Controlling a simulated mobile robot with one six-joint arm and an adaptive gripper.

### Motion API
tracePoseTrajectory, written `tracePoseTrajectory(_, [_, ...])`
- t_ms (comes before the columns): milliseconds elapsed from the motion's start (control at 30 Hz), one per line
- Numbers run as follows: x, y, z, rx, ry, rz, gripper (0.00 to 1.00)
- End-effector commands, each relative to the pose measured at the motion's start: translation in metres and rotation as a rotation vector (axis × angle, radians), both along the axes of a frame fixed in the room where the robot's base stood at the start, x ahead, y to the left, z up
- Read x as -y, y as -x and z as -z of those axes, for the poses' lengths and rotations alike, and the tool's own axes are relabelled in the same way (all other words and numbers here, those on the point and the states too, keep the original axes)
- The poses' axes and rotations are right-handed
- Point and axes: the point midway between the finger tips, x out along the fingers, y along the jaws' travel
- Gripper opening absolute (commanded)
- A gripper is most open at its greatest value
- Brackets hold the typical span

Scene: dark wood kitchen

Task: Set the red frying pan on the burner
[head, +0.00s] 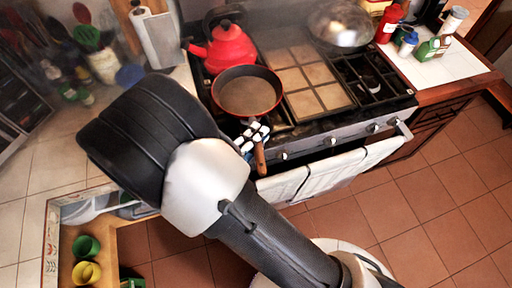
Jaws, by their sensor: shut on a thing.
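The red frying pan (247,92) has a dark brown inside and a wooden handle (260,158) that points toward the front of the stove (345,128). The pan is over the left front part of the black stove top, in front of the red kettle. I cannot tell whether its base touches the burner, which is hidden beneath it. My gripper (254,137) is shut on the pan's handle close to the pan, at the stove's front edge. My arm hides part of the counter to the left.
A red kettle (225,47) stands just behind the pan. A tiled panel (306,80) lies right of the pan. A domed metal lid or wok (340,25) is at the back right. Towels (325,174) hang along the oven front. Bottles (432,48) stand on the right counter.

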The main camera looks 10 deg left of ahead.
Motion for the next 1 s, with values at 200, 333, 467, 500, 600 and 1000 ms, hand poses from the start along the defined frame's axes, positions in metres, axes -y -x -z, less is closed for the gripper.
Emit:
tracePoseTrajectory(200, [0.0,0.0,0.012,0.005,-0.001,0.0,0.0])
tracePoseTrajectory(333, [0.0,0.0,0.031,0.004,0.001,0.001,0.0])
tracePoseTrajectory(467, [0.0,0.0,0.048,0.005,0.0,0.001,0.0])
tracePoseTrajectory(500, [0.0,0.0,0.05,0.005,-0.001,0.001,0.0])
tracePoseTrajectory(600, [0.0,0.0,0.05,0.005,-0.002,0.0,0.0])
tracePoseTrajectory(1000, [0.0,0.0,0.052,0.0,0.0,0.0,0.22])
